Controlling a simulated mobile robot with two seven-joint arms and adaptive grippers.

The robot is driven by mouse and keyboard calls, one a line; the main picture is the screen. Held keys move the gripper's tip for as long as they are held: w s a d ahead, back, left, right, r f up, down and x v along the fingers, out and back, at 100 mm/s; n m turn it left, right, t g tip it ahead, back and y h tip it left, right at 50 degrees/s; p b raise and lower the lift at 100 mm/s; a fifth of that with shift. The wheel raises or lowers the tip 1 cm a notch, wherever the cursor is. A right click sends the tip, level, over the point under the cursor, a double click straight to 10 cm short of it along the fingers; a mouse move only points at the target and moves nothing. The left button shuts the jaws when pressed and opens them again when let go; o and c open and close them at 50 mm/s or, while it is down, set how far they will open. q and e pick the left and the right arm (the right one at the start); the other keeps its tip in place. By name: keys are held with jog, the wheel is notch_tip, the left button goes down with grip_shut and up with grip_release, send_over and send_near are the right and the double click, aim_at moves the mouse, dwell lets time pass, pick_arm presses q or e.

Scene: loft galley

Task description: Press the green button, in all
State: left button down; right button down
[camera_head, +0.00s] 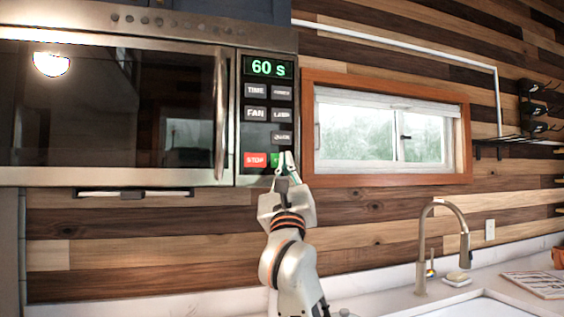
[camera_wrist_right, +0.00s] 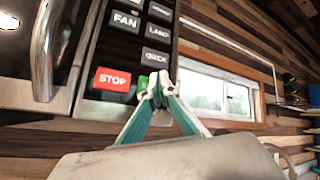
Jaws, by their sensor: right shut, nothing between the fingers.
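The green button (camera_head: 275,159) is at the bottom right of the microwave's control panel, beside the red STOP button (camera_head: 255,160). My right gripper (camera_head: 287,160) is shut and empty, with its fingertips in front of the green button and covering most of it. In the right wrist view, a green sliver of the button (camera_wrist_right: 142,83) shows left of the fingertips (camera_wrist_right: 160,85). I cannot tell whether the fingertips touch it. The microwave's display (camera_head: 268,68) reads 60 s in green. My left gripper is out of view.
The microwave's door handle (camera_head: 221,115) is left of the panel. A wood-framed window (camera_head: 385,130) is to the right. Below are a faucet (camera_head: 445,235) and a sink on the counter. A black rack (camera_head: 535,105) hangs at the far right.

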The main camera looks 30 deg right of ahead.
jog(key=shift+w, duration=0.15)
dwell(0.4)
jog(key=shift+w+d, duration=0.1)
jog(key=shift+w, duration=0.2)
